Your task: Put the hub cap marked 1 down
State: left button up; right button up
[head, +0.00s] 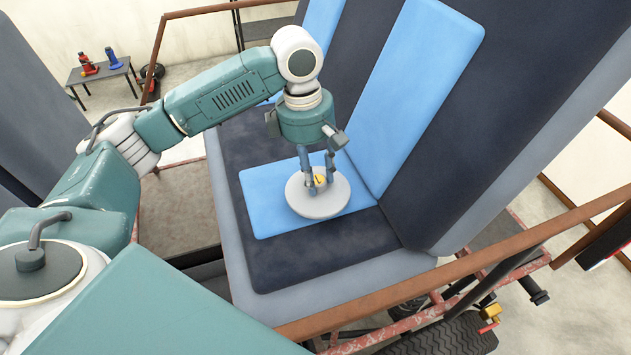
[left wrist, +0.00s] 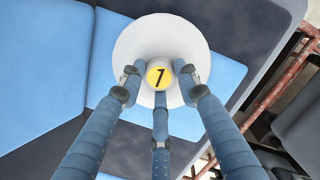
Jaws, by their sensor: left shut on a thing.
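The hub cap marked 1 (head: 322,203) is a pale round disc with a raised centre knob bearing a yellow label. It shows in the left wrist view (left wrist: 140,42), where the black 1 on the yellow label is clear. My left gripper (head: 317,182) is above it, with its three blue fingers shut around the centre knob; the fingers also show in the left wrist view (left wrist: 160,92). The cap is over the light blue panel of the seat cushion (head: 262,200). I cannot tell whether it touches the seat. My right gripper is not in view.
The dark blue seat back (head: 350,60) with a light blue stripe rises behind the cap. A brown rail (head: 420,280) runs along the front. A small grey table (head: 100,72) with a red and a blue item stands at the far left. A tyre (head: 445,338) is at the bottom right.

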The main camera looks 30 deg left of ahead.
pick_arm(q)
notch_tip(320, 180, down, 3)
jog(key=shift+r+p, duration=0.15)
jog(key=shift+p, duration=0.15)
jog(key=shift+a+f, duration=0.1)
jog(key=shift+f, duration=0.65)
jog(key=o, duration=1.2)
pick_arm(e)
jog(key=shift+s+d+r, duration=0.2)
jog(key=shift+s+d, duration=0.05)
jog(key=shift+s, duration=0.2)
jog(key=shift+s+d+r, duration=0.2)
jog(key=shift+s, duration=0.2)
